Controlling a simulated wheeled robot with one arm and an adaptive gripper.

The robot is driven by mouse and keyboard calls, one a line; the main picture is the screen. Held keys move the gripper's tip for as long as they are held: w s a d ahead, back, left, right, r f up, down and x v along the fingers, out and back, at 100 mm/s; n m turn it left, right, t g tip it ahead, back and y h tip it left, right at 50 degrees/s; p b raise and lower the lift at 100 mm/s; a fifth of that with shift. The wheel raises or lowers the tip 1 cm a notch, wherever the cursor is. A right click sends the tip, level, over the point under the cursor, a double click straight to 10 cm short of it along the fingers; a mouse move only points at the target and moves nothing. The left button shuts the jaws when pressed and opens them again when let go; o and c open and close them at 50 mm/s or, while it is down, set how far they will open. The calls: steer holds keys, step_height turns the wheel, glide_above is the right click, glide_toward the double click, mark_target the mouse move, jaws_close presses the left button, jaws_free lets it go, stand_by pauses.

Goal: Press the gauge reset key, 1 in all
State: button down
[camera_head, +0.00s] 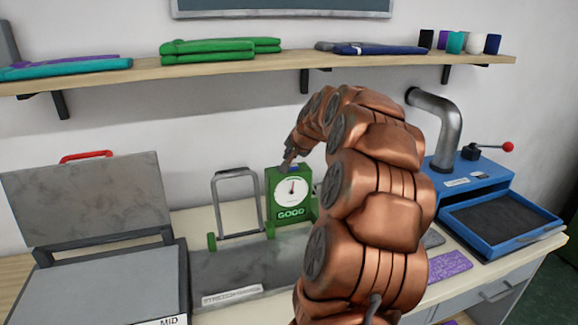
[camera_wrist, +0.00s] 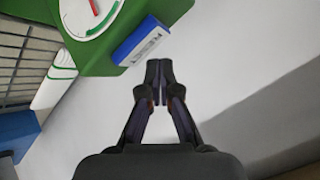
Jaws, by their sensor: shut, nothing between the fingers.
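The green gauge (camera_head: 275,211) stands at the back of the bench, with a white round dial and a plate reading GOOD. Its blue reset key (camera_wrist: 141,41), with a white lettered label, sits on the gauge's edge in the wrist view, beside the dial. My gripper (camera_wrist: 158,66) is shut and empty, its fingertips just right of and below the key in that view. A small gap shows between tips and key there; depth is hard to judge. In the head view my gripper (camera_head: 287,163) is at the top of the gauge and partly covers the key.
A grey stretch board (camera_head: 240,270) with a metal frame (camera_head: 237,203) lies left of the gauge. An open grey press (camera_head: 95,200) stands further left, a blue machine (camera_head: 470,190) at right. A shelf (camera_head: 290,64) with folded garments runs above.

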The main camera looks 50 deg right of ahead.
steer(key=shift+f, duration=0.2)
steer(key=shift+f+b, duration=0.25)
steer(key=shift+b, duration=0.1)
steer(key=shift+f+b, duration=0.3)
steer(key=shift+f, duration=0.15)
stand_by(0.8)
steer(key=shift+r, duration=0.9)
steer(key=shift+r, duration=0.15)
steer(key=shift+r+p, duration=0.9)
steer(key=shift+r, duration=1.45)
steer(key=shift+w, duration=0.1)
